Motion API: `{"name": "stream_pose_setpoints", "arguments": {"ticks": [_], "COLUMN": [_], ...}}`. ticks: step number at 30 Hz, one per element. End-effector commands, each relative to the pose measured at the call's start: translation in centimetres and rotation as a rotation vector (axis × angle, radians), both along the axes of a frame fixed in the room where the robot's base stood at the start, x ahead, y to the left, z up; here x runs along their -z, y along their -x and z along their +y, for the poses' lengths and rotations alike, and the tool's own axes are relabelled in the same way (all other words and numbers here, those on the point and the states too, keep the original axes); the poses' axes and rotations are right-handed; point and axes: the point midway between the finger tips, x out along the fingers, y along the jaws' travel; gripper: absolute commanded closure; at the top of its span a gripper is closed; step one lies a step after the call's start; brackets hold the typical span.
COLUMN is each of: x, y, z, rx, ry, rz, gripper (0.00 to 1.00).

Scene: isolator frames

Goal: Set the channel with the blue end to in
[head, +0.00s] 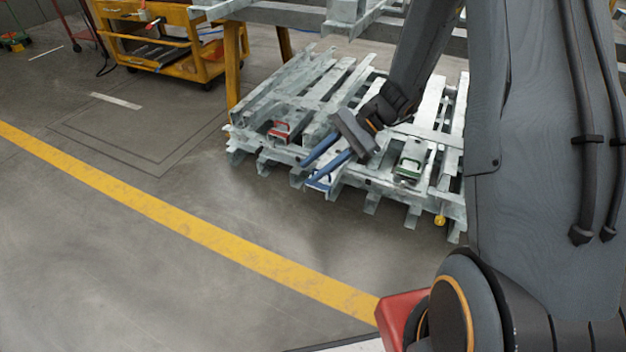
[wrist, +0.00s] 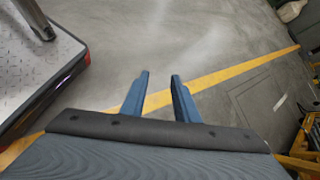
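The channel with the blue end (head: 321,184) shows at the front edge of the low metal frame in the head view. My gripper partly covers it, so how far it sticks out is hard to tell. My gripper (head: 310,173) has two blue fingers, spread apart with nothing between them, just above and in front of the blue end. Contact between them cannot be told. In the wrist view my gripper (wrist: 160,75) is also open, over bare floor, and the blue end is not visible there.
The low metal frame (head: 310,95) also bears a red end (head: 279,131) to the left and a green end (head: 409,170) to the right. A yellow round piece (head: 440,220) is at its front right. A yellow cart (head: 165,45) stands behind. The floor in front is clear.

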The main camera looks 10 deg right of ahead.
Motion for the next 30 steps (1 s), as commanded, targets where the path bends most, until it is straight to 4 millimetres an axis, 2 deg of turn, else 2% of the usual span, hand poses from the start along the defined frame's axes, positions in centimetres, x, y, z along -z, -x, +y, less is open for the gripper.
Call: {"name": "stream_pose_setpoints", "arguments": {"ticks": [1,8,12,18,21,24,30], "x": [3.1,11.6,16.9,24.0,26.3,27.8,28.7], "y": [-2.0,-10.2,-15.0,-20.6,-22.2,-23.2,-24.0], "z": [-0.1,-1.5,-3.5,-7.3,-8.9,-10.1,-11.0], "rx": [0.054,0.307,0.460,0.658,0.727,0.772,0.807], "ry": [-0.046,-0.267,-0.405,-0.578,-0.638,-0.678,-0.710], "rz": [0.020,0.069,0.077,0.060,0.047,0.034,0.023], "gripper": [0.72,0.72,0.72,0.72,0.72,0.72,0.72]}}
